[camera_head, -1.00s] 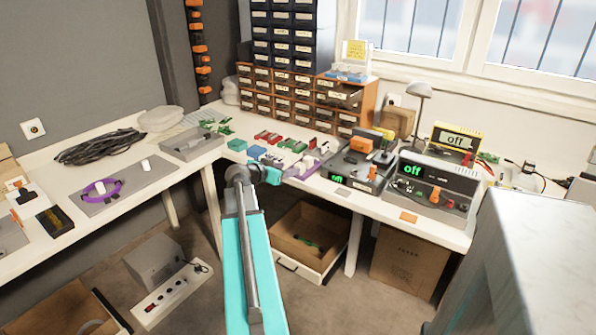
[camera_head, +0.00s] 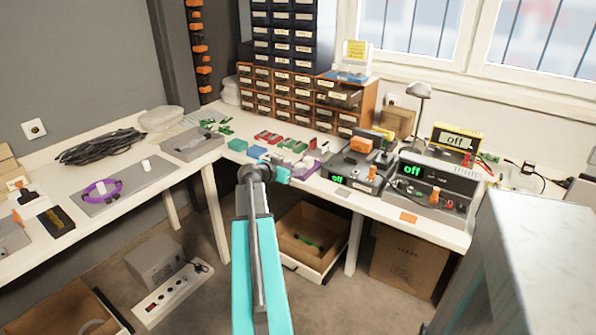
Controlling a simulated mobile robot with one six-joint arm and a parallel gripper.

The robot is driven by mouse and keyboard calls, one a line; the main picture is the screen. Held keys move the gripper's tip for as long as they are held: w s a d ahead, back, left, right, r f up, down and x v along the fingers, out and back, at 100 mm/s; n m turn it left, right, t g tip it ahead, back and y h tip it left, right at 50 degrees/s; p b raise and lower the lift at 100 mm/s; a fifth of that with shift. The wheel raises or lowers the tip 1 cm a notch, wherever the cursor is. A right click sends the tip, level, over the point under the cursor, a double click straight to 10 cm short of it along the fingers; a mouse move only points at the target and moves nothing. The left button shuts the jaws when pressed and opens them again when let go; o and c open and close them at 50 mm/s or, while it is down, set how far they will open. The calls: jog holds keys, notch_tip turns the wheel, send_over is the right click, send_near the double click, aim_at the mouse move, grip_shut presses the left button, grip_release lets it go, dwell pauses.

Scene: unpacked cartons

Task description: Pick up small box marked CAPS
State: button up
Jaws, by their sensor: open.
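Several small coloured boxes stand on the white bench near its inner corner: a green box (camera_head: 237,145), a blue box (camera_head: 257,153), red boxes (camera_head: 268,137) and pale ones (camera_head: 300,147). Their markings are too small to read, so I cannot tell which one is marked CAPS. My gripper (camera_head: 284,175) is at the end of my teal arm, just in front of these boxes at the bench's front edge. It is small in view and open, with no box seen in it. My arm's end hides part of the bench edge and perhaps some boxes.
Brown drawer cabinets (camera_head: 300,103) stand behind the boxes, one drawer pulled out. Instruments with green "off" displays (camera_head: 436,185) stand to the right. A grey tray (camera_head: 192,144) lies to the left. A grey cabinet (camera_head: 540,250) is at right.

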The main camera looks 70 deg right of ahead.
jog(key=shift+x, duration=1.25)
jog(key=shift+s+f, duration=0.1)
jog(key=shift+f, duration=0.1)
